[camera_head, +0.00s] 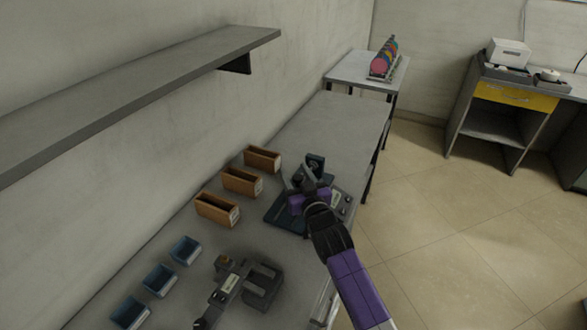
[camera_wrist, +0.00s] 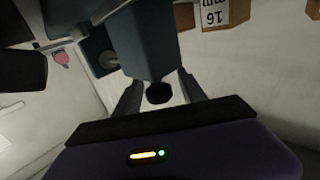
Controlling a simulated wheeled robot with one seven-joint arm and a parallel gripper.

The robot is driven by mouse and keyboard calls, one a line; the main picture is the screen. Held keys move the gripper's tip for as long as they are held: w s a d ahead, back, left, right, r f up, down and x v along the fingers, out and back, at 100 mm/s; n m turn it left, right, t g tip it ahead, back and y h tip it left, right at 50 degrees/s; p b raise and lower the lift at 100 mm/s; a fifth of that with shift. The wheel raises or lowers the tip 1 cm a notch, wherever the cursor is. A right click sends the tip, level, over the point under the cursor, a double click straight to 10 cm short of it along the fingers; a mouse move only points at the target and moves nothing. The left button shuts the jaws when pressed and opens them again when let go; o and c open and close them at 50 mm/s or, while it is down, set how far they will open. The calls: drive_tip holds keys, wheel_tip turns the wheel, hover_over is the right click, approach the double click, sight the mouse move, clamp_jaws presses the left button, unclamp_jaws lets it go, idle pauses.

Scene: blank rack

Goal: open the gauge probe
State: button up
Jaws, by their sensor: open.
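A dark blue instrument with a flat base (camera_head: 284,214) and an upright block (camera_head: 315,163) stands on the bench. My gripper (camera_head: 303,181) is over it and hides much of its middle. In the wrist view the blue body (camera_wrist: 146,40) comes down from the top and a black round knob (camera_wrist: 159,93) shows at its lower end. The fingers of my gripper (camera_wrist: 158,95) are open, one on each side of the knob, with visible gaps. I cannot tell for sure which part is the gauge probe, or whether it is open.
Orange bins (camera_head: 217,209) and blue bins (camera_head: 159,281) line the wall side of the bench. A grey fixture (camera_head: 262,287) stands at the front. A shelf (camera_head: 150,85) overhangs the left. The bench's far end (camera_head: 345,120) is clear.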

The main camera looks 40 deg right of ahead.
drive_tip(key=shift+w+d, duration=0.2)
drive_tip(key=shift+w, duration=0.15)
drive_tip(key=shift+c, duration=0.2)
clamp_jaws()
idle(1.1)
